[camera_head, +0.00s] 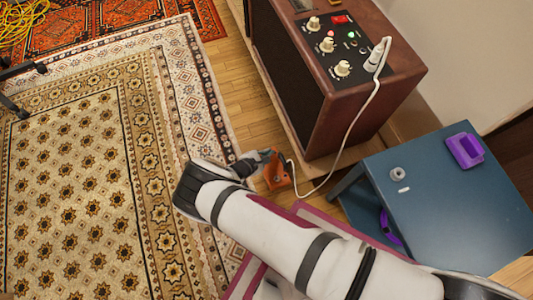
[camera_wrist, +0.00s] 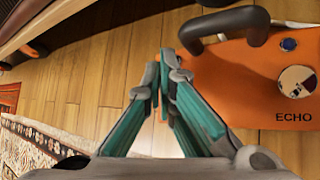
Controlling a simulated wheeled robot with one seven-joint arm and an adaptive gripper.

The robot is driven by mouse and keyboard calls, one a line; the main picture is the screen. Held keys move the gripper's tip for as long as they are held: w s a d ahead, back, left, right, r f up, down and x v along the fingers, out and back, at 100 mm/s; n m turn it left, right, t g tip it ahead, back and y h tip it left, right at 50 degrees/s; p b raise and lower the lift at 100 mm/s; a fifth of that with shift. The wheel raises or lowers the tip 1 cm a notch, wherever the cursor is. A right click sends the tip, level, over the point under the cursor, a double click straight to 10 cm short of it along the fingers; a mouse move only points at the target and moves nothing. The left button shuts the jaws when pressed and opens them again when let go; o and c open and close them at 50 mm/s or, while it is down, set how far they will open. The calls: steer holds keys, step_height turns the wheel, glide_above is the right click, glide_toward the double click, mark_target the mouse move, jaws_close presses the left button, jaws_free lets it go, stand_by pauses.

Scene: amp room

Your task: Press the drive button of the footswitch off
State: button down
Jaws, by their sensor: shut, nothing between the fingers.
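The footswitch (camera_head: 277,174) is a small orange box on the wooden floor, partly hidden by my gripper in the head view. In the wrist view its orange top (camera_wrist: 225,85) fills the right side, with the word ECHO, a round silver button (camera_wrist: 297,81), a small blue round part (camera_wrist: 289,44) and a thick black curved piece (camera_wrist: 225,24). No drive label is readable. My gripper (camera_wrist: 162,78) is shut and empty, its fingertips beside the left edge of the orange top in the picture. I cannot tell whether they touch it. It also shows in the head view (camera_head: 262,158).
A brown amplifier (camera_head: 385,105) with knobs stands behind the footswitch, a white cable (camera_head: 352,143) running down from it. A blue table (camera_head: 455,215) holding a purple object (camera_head: 465,150) stands at the right. Patterned rugs (camera_head: 85,180) cover the left floor.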

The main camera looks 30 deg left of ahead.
step_height(320, 180, up, 6)
steer(key=p, duration=0.4)
steer(key=shift+s+a+p, duration=0.25)
steer(key=shift+s+p, duration=0.05)
steer(key=shift+p, duration=0.1)
steer(key=shift+s, duration=0.1)
